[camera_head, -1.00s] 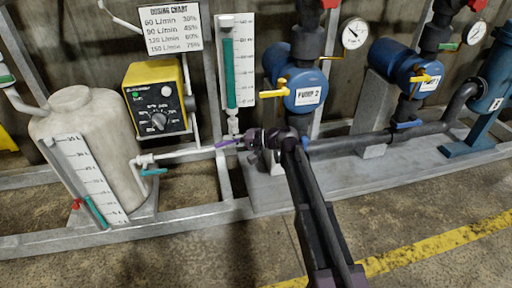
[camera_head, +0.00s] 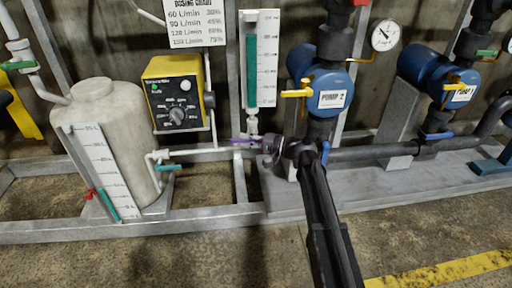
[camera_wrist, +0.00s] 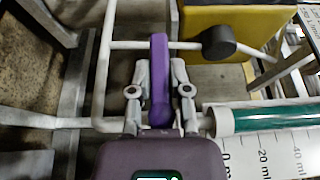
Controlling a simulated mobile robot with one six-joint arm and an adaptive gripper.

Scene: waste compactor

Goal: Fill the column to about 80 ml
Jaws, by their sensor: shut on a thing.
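The column (camera_head: 251,70) is a clear upright tube with a white scale board on its right. Teal liquid fills it from the bottom to near the second mark from the top; the numbers are too small to read. In the wrist view the column's lower end (camera_wrist: 265,117) lies at right, beside the 0, 20 and 40 ml marks, filled with teal. Below the column is a valve with a purple lever (camera_head: 243,141), lying horizontal and pointing left. My gripper (camera_head: 268,145) is shut on this purple lever, which also shows between the fingers (camera_wrist: 160,100) in the wrist view.
A yellow dosing pump (camera_head: 176,95) hangs left of the column under a dosing chart (camera_head: 195,20). A white tank (camera_head: 110,135) with a teal-handled valve (camera_head: 168,167) stands left. Blue Pump 2 (camera_head: 322,88) is close at right. White pipes run beside the lever.

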